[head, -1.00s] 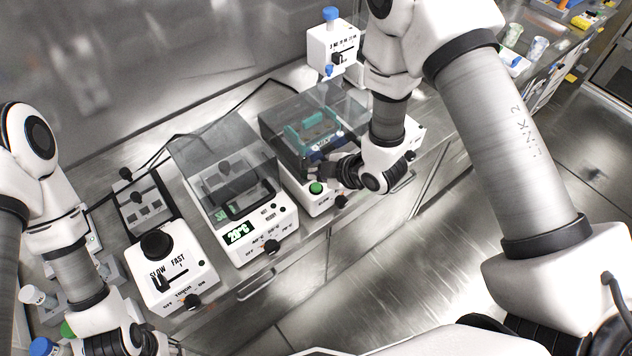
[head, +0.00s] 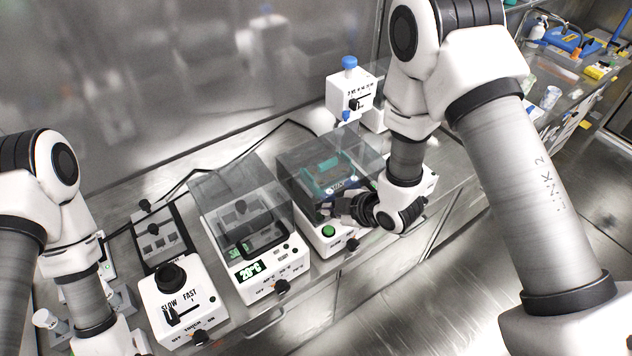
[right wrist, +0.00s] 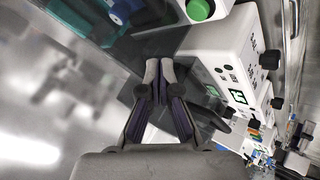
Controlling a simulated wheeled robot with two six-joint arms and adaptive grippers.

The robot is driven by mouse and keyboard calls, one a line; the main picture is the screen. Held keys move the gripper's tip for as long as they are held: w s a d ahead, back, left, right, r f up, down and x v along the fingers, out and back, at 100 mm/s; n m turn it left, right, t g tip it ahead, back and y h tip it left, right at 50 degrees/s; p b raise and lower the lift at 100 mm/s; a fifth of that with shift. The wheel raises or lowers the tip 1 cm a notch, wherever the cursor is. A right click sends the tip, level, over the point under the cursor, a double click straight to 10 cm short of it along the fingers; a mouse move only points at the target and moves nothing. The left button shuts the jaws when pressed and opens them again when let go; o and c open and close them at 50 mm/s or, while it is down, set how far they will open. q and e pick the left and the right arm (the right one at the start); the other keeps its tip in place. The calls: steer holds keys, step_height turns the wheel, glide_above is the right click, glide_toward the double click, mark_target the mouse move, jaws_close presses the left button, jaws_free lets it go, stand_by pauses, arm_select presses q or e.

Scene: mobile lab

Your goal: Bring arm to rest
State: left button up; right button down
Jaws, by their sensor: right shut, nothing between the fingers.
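My right arm reaches in from the right of the head view. Its gripper (head: 345,207) is shut and empty, close to the front of a machine with a smoky clear lid (head: 318,155) and a teal insert. In the right wrist view the two fingers (right wrist: 160,70) are together at their tips, with nothing between them. The machine's green button (right wrist: 199,9) is just beyond the fingertips there. I cannot tell whether the fingers touch the lid. My left arm comes in at the left, and its gripper is cut off below the picture.
A heater box reading 20°C (head: 251,269) stands left of the lidded machine. A SLOW/FAST mixer (head: 182,308) is farther left. A white device with a blue top (head: 349,95) stands behind. Open floor (head: 400,290) lies in front of the bench.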

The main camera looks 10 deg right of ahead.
steer(key=shift+f, duration=0.15)
steer(key=shift+m+g, duration=0.4)
steer(key=shift+g, duration=0.2)
steer(key=s+f+b, duration=0.1)
steer(key=f, duration=0.2)
steer(key=s+f+b, duration=0.1)
steer(key=s+f, duration=0.1)
steer(key=f, duration=0.1)
steer(key=s+f+b, duration=0.1)
steer(key=f+b, duration=0.1)
steer(key=f, duration=0.1)
steer(key=shift+s+d, duration=0.25)
steer(key=shift+d, duration=0.15)
steer(key=s+d+f+m+g+h+b, duration=0.2)
steer(key=s+d+f+m+b, duration=0.15)
steer(key=s+f, duration=0.55)
steer(key=s+d+f+m+g+h+b, duration=0.1)
steer(key=s+d+f+m+g, duration=0.1)
steer(key=s+m, duration=0.4)
steer(key=s+d+f+m+g+h+b, duration=0.1)
steer(key=s+d+f+m+g, duration=0.1)
steer(key=s+m, duration=0.3)
steer(key=shift+s+d+f+m+g+h, duration=0.35)
steer(key=shift+s+d, duration=0.3)
steer(key=shift+s, duration=0.35)
